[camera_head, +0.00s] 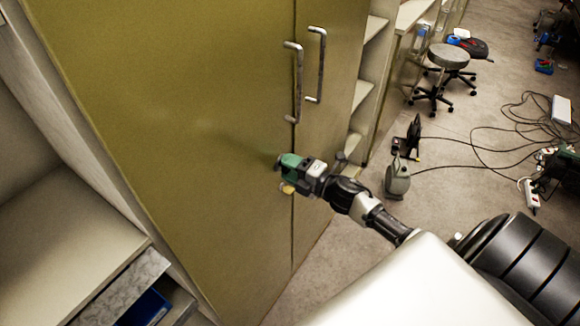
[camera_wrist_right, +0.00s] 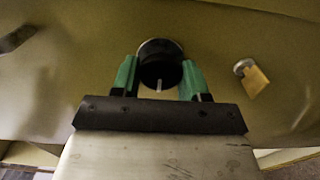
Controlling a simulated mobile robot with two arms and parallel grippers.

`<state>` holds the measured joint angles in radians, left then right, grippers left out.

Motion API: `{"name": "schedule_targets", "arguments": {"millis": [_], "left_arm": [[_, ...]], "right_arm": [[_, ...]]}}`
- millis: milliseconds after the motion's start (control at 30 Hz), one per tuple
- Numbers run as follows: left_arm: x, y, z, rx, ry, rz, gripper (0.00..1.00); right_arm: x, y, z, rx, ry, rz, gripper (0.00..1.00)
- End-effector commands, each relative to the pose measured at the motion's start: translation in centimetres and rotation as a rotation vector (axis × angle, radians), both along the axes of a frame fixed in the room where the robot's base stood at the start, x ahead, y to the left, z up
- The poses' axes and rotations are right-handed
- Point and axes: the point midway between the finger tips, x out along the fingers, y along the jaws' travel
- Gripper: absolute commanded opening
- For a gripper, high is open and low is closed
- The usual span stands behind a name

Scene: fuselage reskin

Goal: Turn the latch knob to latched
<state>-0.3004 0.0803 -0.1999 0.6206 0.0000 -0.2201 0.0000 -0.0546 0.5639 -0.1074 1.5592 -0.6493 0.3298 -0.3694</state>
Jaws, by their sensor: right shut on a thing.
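The latch knob (camera_wrist_right: 160,65) is round and black with a light mark on its face. It sits on the olive cabinet door (camera_head: 190,110). My right gripper (camera_wrist_right: 161,78) has green fingers, one on each side of the knob, and is shut on it. In the head view my right gripper (camera_head: 284,164) is at the door near the seam, below the handles, and hides the knob. Which way the knob is set against any latched marking cannot be told. My left gripper is not in view.
Two metal handles, one on the left door (camera_head: 298,85) and one on the right door (camera_head: 318,65), stand out above my gripper. A brass padlock (camera_wrist_right: 254,80) hangs beside the knob. A stool (camera_head: 448,58), cables and a grey canister (camera_head: 397,178) are on the floor at right.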

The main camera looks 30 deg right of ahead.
Motion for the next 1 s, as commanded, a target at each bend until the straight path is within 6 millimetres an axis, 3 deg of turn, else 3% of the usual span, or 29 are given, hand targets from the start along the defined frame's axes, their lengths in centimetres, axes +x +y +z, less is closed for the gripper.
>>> {"name": "schedule_targets", "arguments": {"millis": [300, 333, 467, 800, 1000], "left_arm": [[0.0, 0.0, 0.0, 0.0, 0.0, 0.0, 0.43], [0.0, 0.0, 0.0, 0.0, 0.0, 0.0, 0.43], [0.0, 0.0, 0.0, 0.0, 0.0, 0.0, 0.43], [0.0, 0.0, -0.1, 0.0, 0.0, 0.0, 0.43], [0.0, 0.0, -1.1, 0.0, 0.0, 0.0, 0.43]], "right_arm": [[0.0, 0.0, 0.0, 0.004, 0.002, 0.0, 0.21], [0.0, 0.0, 0.0, 0.004, 0.002, 0.0, 0.47], [0.0, 0.0, 0.0, 0.003, 0.001, 0.0, 0.67], [-0.3, -0.1, -0.1, 0.001, 0.002, 0.0, 0.68], [-2.6, -1.0, -0.4, -0.002, 0.004, 0.001, 0.68]]}}
